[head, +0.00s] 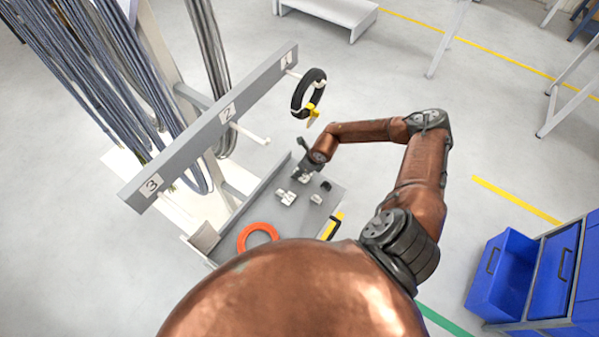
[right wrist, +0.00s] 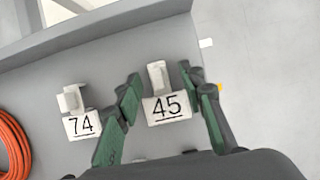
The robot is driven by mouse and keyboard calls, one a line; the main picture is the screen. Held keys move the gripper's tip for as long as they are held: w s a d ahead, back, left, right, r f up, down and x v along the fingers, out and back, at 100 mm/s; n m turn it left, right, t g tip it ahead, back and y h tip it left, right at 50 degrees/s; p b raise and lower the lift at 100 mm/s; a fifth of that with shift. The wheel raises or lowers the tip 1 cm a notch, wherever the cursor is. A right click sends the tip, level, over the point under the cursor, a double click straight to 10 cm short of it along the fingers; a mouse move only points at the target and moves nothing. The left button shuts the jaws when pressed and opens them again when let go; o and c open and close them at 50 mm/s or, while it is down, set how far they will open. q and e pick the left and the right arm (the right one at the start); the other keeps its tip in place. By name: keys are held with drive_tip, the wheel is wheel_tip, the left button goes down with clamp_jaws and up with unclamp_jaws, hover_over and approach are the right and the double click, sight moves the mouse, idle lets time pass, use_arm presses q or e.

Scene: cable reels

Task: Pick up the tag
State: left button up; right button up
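A white tag marked 45 (right wrist: 166,108) lies on the grey tray (right wrist: 185,35). A second white tag marked 74 (right wrist: 82,125) lies to its left. My right gripper (right wrist: 160,80) is open, with its green-padded fingers on either side of the 45 tag; I see gaps, so it does not hold it. In the head view my right gripper (head: 304,172) is low at the tray's far end, partly hiding the tag there. Other small white pieces (head: 286,197) lie nearby on the tray. My left gripper is not in view.
An orange cable coil (head: 258,227) lies on the tray. Above is a grey rail (head: 205,135) with pegs numbered 1, 2 and 3; a black coil (head: 296,97) with a yellow piece (head: 312,111) hangs at peg 1. Blue drawers (head: 503,272) stand at the right.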

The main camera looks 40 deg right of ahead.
drive_tip(key=shift+w, duration=0.1)
drive_tip(key=shift+c, duration=0.3)
drive_tip(key=c, duration=0.9)
drive_tip(key=shift+r, duration=0.55)
drive_tip(key=shift+s+a+r+b, duration=0.1)
drive_tip(key=shift+s+r+b, duration=0.3)
drive_tip(key=shift+s+r, duration=1.8)
drive_tip(key=shift+s+a+r+b, duration=0.1)
drive_tip(key=shift+s+r+b, duration=0.35)
drive_tip(key=shift+s+r, duration=1.7)
drive_tip(key=shift+s+r+b, duration=0.4)
drive_tip(key=shift+s+r, duration=1.2)
drive_tip(key=shift+s, duration=1.1)
